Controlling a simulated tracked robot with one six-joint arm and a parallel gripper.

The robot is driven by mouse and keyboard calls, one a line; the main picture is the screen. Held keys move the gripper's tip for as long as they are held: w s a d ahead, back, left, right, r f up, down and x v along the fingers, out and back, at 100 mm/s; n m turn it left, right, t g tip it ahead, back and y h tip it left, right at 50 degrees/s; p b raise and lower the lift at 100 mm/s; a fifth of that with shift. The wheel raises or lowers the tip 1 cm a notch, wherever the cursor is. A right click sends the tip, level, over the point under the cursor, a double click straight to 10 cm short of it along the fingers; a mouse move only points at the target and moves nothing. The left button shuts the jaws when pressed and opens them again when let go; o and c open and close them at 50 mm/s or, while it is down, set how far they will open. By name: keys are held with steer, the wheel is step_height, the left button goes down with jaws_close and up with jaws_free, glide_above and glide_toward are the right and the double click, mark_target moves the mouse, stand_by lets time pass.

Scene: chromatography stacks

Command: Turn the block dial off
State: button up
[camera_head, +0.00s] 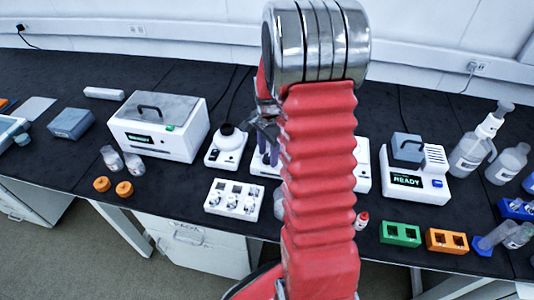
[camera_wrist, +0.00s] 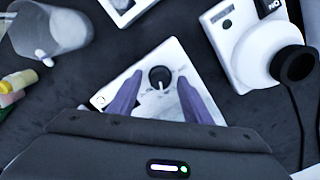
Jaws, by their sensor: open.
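In the wrist view, a black round dial (camera_wrist: 160,76) with a white pointer mark sits on a white unit (camera_wrist: 113,92). The pointer is towards the lower edge of the picture. My gripper (camera_wrist: 160,73) is open, with one purple-grey finger on each side of the dial. A gap shows between each fingertip and the dial; I cannot tell the height of the fingers above the panel. In the head view, my gripper (camera_head: 266,128) is over a white unit (camera_head: 262,165), which my red arm mostly hides.
A vortex-type mixer (camera_head: 226,146) with a dark top stands close to the left. Left of it is a white dry bath (camera_head: 160,127). In front is a white panel (camera_head: 234,199) with several knobs. At right is a unit (camera_head: 415,181) reading READY.

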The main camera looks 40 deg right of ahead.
steer(key=shift+c, duration=0.3)
steer(key=c, duration=0.9)
steer(key=shift+a, duration=0.2)
steer(key=shift+c, duration=0.6)
steer(key=shift+d, duration=0.15)
